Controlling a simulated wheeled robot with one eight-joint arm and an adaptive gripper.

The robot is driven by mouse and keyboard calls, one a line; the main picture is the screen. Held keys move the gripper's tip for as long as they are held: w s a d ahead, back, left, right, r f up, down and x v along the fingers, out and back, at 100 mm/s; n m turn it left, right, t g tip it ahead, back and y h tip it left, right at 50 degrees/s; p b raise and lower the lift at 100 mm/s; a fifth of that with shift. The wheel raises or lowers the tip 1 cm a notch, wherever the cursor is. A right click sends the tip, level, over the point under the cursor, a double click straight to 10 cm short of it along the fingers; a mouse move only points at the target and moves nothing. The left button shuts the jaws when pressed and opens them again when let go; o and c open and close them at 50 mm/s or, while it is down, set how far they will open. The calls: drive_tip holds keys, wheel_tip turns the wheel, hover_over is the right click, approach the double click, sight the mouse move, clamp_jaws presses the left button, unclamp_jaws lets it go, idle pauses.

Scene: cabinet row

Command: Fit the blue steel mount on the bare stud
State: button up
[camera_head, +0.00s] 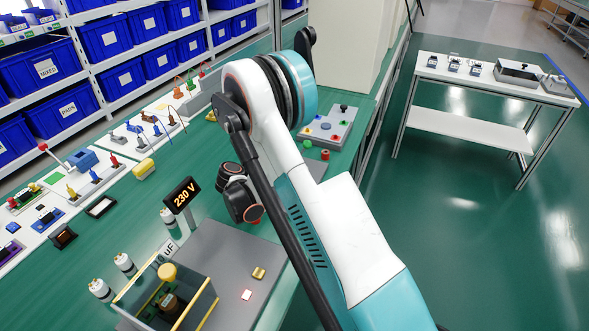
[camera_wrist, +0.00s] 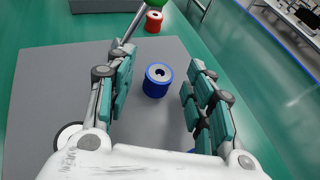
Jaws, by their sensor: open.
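The blue steel mount (camera_wrist: 157,80) shows in the wrist view as a short upright blue cylinder with a pale metal top and a dark centre hole. It stands on a grey plate (camera_wrist: 55,85). My gripper (camera_wrist: 162,82) is open, with one teal-padded finger on each side of the mount and a visible gap on both sides. Whether the fingertips are down at the mount's height I cannot tell. In the head view my arm hides the mount and the fingers. I cannot make out the bare stud in either view.
A red mount (camera_wrist: 154,22) stands on the green bench beyond the plate, near a green round thing (camera_wrist: 183,3). A white side table (camera_head: 490,82) stands across the floor.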

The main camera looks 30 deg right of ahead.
drive_tip(key=v, duration=1.1)
drive_tip(key=shift+r, duration=0.1)
drive_tip(key=shift+r, duration=0.1)
